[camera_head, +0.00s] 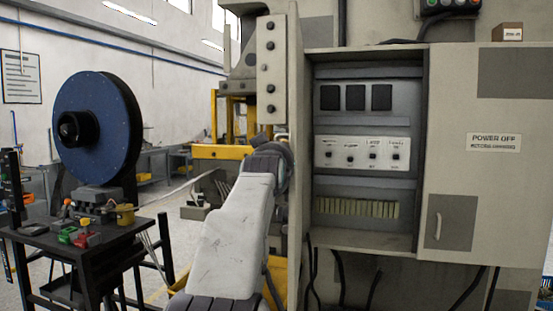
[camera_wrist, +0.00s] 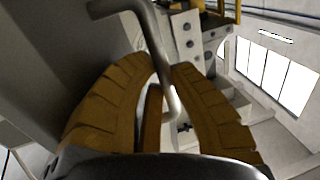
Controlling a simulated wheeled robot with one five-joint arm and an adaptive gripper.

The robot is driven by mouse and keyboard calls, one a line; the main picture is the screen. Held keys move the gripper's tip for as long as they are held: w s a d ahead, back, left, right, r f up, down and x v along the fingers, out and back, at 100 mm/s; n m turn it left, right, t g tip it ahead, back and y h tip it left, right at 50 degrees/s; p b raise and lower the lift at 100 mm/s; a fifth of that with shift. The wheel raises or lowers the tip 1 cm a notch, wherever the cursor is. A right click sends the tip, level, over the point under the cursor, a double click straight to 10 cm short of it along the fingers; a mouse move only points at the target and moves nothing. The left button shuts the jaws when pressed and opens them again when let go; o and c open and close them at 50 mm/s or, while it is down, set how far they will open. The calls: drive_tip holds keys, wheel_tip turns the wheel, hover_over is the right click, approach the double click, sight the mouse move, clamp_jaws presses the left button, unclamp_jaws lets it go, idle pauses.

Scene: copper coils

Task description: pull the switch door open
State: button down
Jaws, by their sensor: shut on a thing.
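The grey switch door (camera_head: 297,150) stands swung out from the left side of the switch cabinet (camera_head: 420,150), seen nearly edge-on in the head view. In the wrist view the door (camera_wrist: 40,70) is a dark grey face at the left. A bent metal handle (camera_wrist: 152,35) runs down from it between the fingers. My gripper (camera_wrist: 163,72) is shut on the handle, with its yellow-brown fingers on both sides of it. In the head view my gripper's end is beside the door's left face, and its fingers are hard to make out.
The cabinet interior shows black squares, a white switch panel (camera_head: 362,153) and a terminal row (camera_head: 357,208). A "POWER OFF" plate (camera_head: 494,141) and another handle (camera_head: 438,226) are on the right panel. A black table (camera_head: 85,240) and a blue reel (camera_head: 95,125) stand at left.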

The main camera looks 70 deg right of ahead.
drive_tip(key=shift+w+a+r, duration=0.1)
drive_tip(key=shift+w, duration=0.45)
drive_tip(key=c, duration=1.6)
unclamp_jaws()
drive_tip(key=shift+o, duration=1.1)
drive_tip(key=shift+w+t, duration=0.3)
drive_tip(key=shift+w, duration=0.1)
drive_tip(key=shift+s+a, duration=0.1)
drive_tip(key=shift+a, duration=0.05)
drive_tip(key=v, duration=1.1)
drive_tip(key=shift+a, duration=0.4)
drive_tip(key=shift+o, duration=0.4)
drive_tip(key=shift+s, duration=0.1)
